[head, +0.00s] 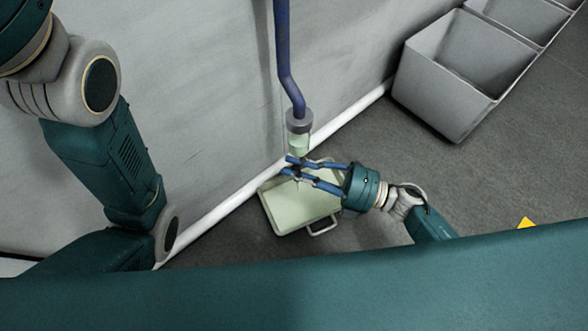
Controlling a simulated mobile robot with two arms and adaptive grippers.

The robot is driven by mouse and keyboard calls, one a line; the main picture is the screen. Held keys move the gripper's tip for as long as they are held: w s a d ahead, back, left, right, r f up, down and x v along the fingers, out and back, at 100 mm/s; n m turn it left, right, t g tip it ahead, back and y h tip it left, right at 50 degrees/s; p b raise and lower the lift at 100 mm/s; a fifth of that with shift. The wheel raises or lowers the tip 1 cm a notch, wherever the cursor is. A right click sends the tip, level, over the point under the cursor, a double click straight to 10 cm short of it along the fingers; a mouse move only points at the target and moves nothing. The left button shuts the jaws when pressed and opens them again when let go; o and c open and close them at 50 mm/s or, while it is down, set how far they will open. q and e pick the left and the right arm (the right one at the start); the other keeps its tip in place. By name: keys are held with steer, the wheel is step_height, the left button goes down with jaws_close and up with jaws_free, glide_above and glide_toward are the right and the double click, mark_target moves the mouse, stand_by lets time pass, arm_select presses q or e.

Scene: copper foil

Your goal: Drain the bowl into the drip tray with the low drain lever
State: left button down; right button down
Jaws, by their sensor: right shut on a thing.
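A blue pipe (285,50) comes down along the wall to a grey collar (298,121). A pale green bowl (299,143) hangs under the collar. My right gripper (291,166) reaches in from the right, just below the bowl, with its blue fingers shut on the small drain lever, which is mostly hidden between the fingertips. The pale green drip tray (290,212) lies on the floor below, partly covered by the gripper, with a handle at its front edge. No liquid can be made out. My left arm shows at the left; its gripper is out of view.
Grey open bins (440,90) stand by the wall at the upper right. A white pipe or skirting (225,206) runs along the foot of the grey wall. A yellow mark (526,223) shows at the lower right.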

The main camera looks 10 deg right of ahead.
steer(key=shift+w+d+m, duration=0.15)
steer(key=shift+d+m, duration=0.05)
steer(key=shift+m, duration=0.1)
steer(key=c, duration=1.6)
jaws_free()
steer(key=shift+c, duration=0.2)
steer(key=shift+a, duration=0.1)
